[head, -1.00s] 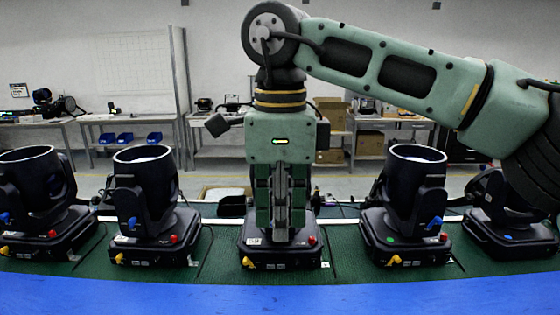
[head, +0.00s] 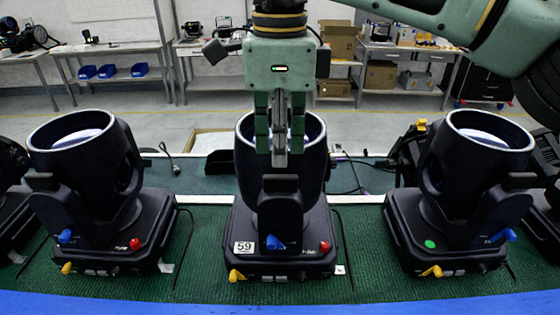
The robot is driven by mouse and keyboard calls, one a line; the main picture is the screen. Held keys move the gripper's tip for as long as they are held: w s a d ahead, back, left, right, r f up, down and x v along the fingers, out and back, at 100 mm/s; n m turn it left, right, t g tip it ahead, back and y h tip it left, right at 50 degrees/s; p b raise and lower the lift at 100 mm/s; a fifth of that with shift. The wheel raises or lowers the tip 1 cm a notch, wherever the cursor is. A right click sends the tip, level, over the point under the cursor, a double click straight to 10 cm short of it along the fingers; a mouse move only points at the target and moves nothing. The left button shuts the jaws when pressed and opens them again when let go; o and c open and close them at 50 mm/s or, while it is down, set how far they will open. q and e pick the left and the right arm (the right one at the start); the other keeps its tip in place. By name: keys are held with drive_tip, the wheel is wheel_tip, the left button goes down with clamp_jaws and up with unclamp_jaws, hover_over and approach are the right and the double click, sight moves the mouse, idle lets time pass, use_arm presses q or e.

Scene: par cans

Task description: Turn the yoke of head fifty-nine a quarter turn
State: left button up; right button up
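Head fifty-nine (head: 322,165) stands in the middle of the row, a black moving head with an open round top. Its base (head: 310,258) carries a "59" label, a blue lever, a red knob and a yellow lever. Its yoke (head: 281,208) shows as a black arm on the near side of the barrel. My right gripper (head: 281,158) points down in front of the barrel, its fingertips just above the yoke arm's top. Its fingers overlap from this angle, so I cannot tell their opening or whether they touch anything. My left gripper is out of view.
Similar heads stand to the left (head: 85,165) and right (head: 470,175) on the green mat (head: 190,270), with further ones cut off at both sides. Thin black cables run between the bases. A blue edge (head: 280,297) crosses the front. Workbenches stand behind.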

sight(280, 176)
wheel_tip(280, 176, down, 5)
drive_tip(key=shift+d+r+p, duration=0.1)
drive_tip(key=shift+p, duration=0.6)
drive_tip(key=shift+f, duration=0.45)
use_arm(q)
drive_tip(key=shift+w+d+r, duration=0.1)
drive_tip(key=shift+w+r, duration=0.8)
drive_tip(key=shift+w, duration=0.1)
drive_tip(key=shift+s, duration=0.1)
use_arm(e)
drive_tip(key=shift+s, duration=0.1)
drive_tip(key=shift+c, duration=0.6)
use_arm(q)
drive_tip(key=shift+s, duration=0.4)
use_arm(e)
clamp_jaws()
